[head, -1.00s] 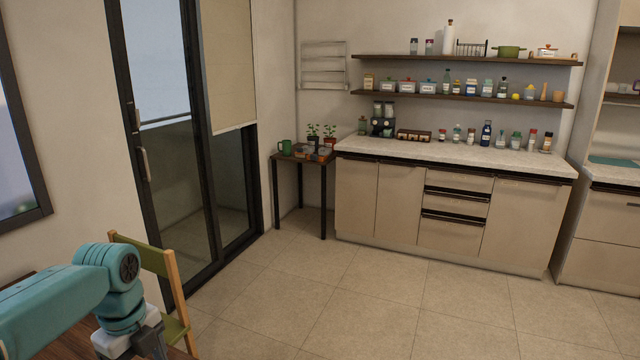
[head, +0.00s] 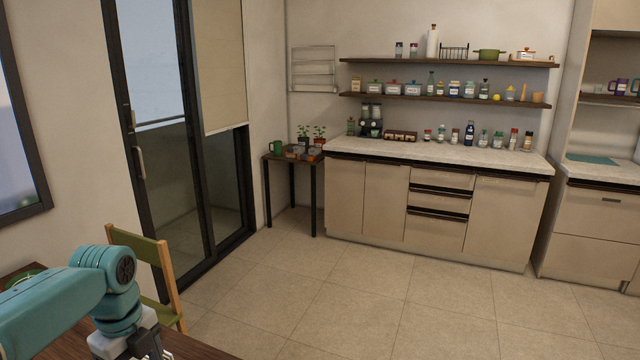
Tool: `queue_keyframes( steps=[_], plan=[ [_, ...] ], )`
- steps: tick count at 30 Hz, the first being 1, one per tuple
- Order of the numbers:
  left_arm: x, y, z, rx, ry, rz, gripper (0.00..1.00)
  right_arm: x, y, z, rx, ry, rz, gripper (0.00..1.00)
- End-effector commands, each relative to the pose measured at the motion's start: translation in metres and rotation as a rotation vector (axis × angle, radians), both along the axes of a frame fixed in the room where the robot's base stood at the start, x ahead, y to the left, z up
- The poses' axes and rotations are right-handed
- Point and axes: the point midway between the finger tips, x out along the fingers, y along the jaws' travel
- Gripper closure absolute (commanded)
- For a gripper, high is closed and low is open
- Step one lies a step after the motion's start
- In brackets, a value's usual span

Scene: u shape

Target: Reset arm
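My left arm comes in from the lower left of the head view, over a dark wooden table. Its teal links bend down to a grey and white wrist. The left gripper (head: 150,352) is cut off by the bottom edge of the picture, and its fingertips cannot be made out. My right arm and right gripper are not in the picture.
A wooden table (head: 195,346) lies under my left arm, with a green chair (head: 150,262) behind it. Tiled floor (head: 330,300) is clear toward the counter (head: 440,155). A small side table (head: 292,160) with plants stands by the glass door (head: 160,160).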

Motion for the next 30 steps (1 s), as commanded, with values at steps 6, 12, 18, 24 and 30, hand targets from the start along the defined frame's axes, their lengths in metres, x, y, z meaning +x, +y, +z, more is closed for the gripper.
queue_keyframes(
  steps=[6, 12, 18, 24, 30],
  plan=[
    [0.005, -0.008, -0.025, -0.019, 0.004, 0.059, 0.34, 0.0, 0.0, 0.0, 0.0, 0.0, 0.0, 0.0],
    [0.012, -0.031, -0.079, -0.071, 0.005, 0.226, 0.34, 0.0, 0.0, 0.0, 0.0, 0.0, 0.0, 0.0],
    [0.004, -0.065, -0.148, -0.143, 0.029, 0.466, 0.34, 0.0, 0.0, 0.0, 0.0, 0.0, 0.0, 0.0],
    [-0.043, -0.12, -0.248, -0.241, 0.12, 0.918, 0.34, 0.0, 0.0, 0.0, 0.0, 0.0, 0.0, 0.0],
    [-0.143, -0.172, -0.333, -0.281, 0.274, 1.631, 0.34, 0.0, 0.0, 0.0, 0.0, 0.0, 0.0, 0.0]
  ],
)
